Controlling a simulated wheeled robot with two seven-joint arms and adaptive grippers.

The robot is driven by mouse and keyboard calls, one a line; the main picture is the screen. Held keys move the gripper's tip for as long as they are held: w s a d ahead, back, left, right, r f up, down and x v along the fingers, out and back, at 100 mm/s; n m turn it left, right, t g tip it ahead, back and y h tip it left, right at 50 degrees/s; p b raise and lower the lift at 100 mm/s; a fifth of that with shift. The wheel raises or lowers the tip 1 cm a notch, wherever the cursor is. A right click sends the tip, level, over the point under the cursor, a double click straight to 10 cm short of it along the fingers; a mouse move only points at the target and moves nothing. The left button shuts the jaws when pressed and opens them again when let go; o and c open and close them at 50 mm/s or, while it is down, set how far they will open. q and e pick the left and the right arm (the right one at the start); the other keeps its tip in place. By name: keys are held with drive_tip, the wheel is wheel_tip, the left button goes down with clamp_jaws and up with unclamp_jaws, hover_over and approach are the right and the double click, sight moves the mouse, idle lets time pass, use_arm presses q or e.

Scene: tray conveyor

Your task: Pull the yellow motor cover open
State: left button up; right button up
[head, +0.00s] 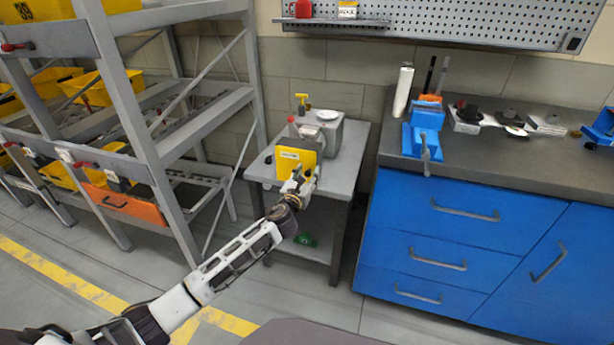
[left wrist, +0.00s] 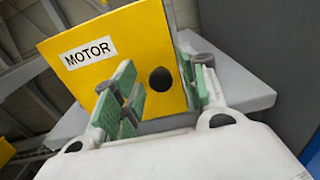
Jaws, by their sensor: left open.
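The yellow motor cover (head: 284,158) is an upright plate on the front of a grey machine (head: 326,133) on a small grey table. In the left wrist view the cover (left wrist: 137,47) bears a white "MOTOR" label and a round dark hole. My left gripper (head: 300,180) is open at the cover's lower right. In the left wrist view one green-padded finger is in front of the cover and the other beyond its right edge, so that edge shows between the fingers (left wrist: 157,90). I cannot tell whether either finger touches the cover. My right gripper is out of view.
The small grey table (head: 351,143) stands between a grey rack (head: 205,112) with yellow bins on the left and a blue cabinet (head: 440,225) on the right. A blue vise (head: 424,130) sits on the worktop. Open floor lies in front.

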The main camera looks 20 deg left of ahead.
use_arm(q)
clamp_jaws()
drive_tip(key=shift+s+a, duration=0.1)
drive_tip(key=shift+s, duration=0.05)
idle(0.4)
